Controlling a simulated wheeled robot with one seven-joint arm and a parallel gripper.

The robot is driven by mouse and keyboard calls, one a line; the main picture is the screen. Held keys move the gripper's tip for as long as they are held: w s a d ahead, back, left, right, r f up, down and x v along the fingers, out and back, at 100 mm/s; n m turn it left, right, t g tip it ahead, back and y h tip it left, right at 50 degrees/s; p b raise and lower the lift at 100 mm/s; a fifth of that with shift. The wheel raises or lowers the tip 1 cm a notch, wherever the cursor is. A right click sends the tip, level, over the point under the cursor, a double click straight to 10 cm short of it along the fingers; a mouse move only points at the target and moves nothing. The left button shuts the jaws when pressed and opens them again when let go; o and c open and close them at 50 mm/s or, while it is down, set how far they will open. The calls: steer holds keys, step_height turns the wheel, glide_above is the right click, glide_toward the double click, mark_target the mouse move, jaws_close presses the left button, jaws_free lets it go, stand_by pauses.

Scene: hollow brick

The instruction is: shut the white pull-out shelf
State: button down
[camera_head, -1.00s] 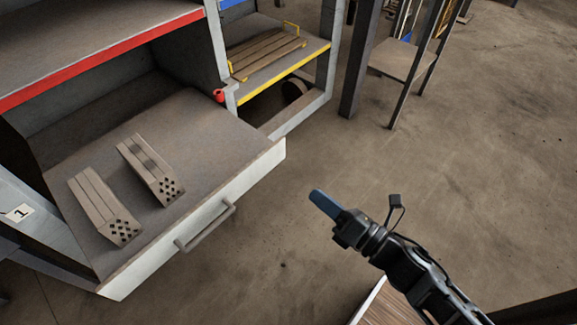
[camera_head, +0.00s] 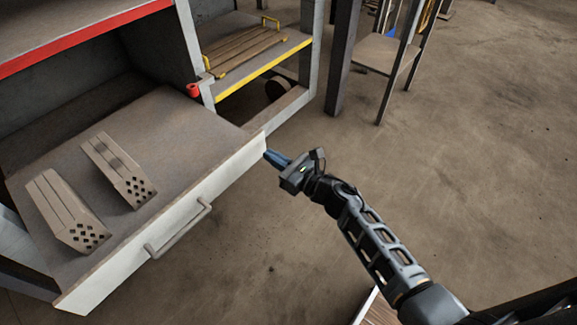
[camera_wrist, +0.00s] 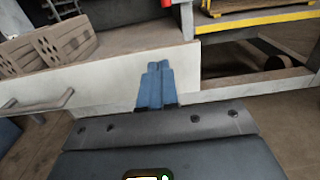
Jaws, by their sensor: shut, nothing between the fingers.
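The white pull-out shelf (camera_head: 190,200) stands pulled out from the grey cabinet, with a grey handle (camera_head: 178,230) on its white front. Two hollow bricks, one on the left (camera_head: 66,212) and one on the right (camera_head: 118,170), lie on its brown top. My gripper (camera_head: 272,157) is shut and empty, its blue fingertips at the right end of the shelf front. In the wrist view the blue fingers (camera_wrist: 156,85) point at the white front (camera_wrist: 110,82), right of the handle (camera_wrist: 40,104). I cannot tell whether they touch it.
A red-edged shelf (camera_head: 80,40) is above the pulled-out one. To the right, a yellow-edged shelf (camera_head: 262,68) carries a wooden-slatted tray (camera_head: 242,50) with yellow handles. A dark post (camera_head: 342,60) stands farther right. The floor (camera_head: 450,180) on the right is clear.

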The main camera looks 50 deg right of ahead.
mark_target(249, 142)
steer(key=w, duration=0.5)
steer(key=shift+w, duration=0.35)
